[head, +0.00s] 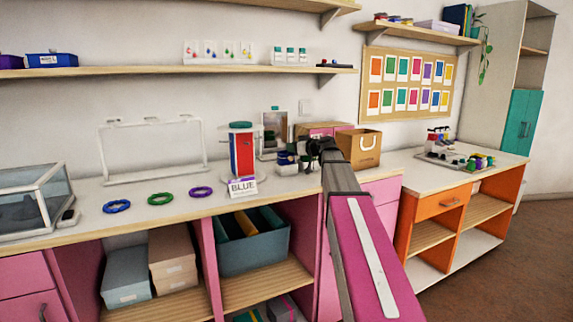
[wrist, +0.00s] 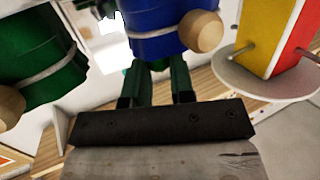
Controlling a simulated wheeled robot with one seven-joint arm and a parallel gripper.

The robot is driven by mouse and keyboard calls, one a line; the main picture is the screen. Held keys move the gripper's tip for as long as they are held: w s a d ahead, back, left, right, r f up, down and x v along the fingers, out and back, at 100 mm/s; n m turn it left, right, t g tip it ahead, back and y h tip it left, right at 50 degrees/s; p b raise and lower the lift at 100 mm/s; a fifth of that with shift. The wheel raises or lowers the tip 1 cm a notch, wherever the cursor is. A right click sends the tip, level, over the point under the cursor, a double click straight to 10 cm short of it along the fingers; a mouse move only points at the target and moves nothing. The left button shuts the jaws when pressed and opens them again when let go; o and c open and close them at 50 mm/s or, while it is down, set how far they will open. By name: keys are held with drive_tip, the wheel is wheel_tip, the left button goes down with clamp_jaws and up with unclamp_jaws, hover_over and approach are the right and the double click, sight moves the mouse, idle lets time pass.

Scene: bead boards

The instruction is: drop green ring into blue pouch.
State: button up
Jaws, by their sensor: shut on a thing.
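My gripper (wrist: 157,84) is shut on a dark green thing that I take for the green ring; only part of it shows between and along the fingers. In the wrist view the blue pouch (wrist: 160,40), with a pale cord and a wooden bead, is right at the fingertips and overlaps them. I cannot tell whether they touch. In the head view my gripper (head: 318,152) is over the counter beside the small pouches. A green loop (head: 160,198) lies on the counter to the left.
A green pouch (wrist: 45,60) stands left of the blue one, and a colored-panel stand (head: 243,155) is close by.

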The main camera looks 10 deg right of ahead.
drive_tip(key=o, duration=1)
drive_tip(key=shift+c, duration=0.2)
drive_tip(key=v, duration=1)
drive_tip(key=shift+s+d, duration=0.2)
drive_tip(key=shift+s, duration=0.1)
